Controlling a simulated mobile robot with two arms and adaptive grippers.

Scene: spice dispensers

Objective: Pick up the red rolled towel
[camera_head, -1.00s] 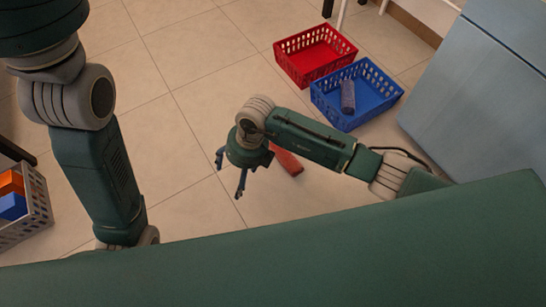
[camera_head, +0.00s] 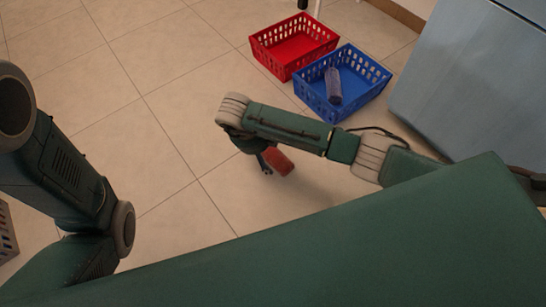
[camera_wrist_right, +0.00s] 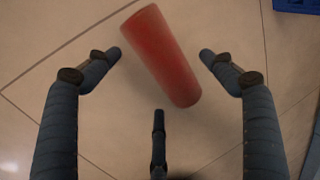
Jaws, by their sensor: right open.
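The red rolled towel (camera_head: 279,162) lies on the tiled floor, partly hidden by my right gripper in the head view. In the right wrist view the red rolled towel (camera_wrist_right: 161,54) lies slantwise ahead of the fingertips. My right gripper (camera_head: 264,163) points down beside the towel. In the wrist view the right gripper (camera_wrist_right: 163,62) is open, with two fingers to either side of the towel and a third finger below it. I cannot tell whether any finger touches it. My left arm is in view at the left, but its gripper is not.
A red basket (camera_head: 258,48), empty, stands on the floor at the back. A blue basket (camera_head: 313,97) next to it holds a dark blue-grey roll (camera_head: 333,86). A blue-grey cabinet (camera_head: 450,80) stands at the right. The floor left of the towel is clear.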

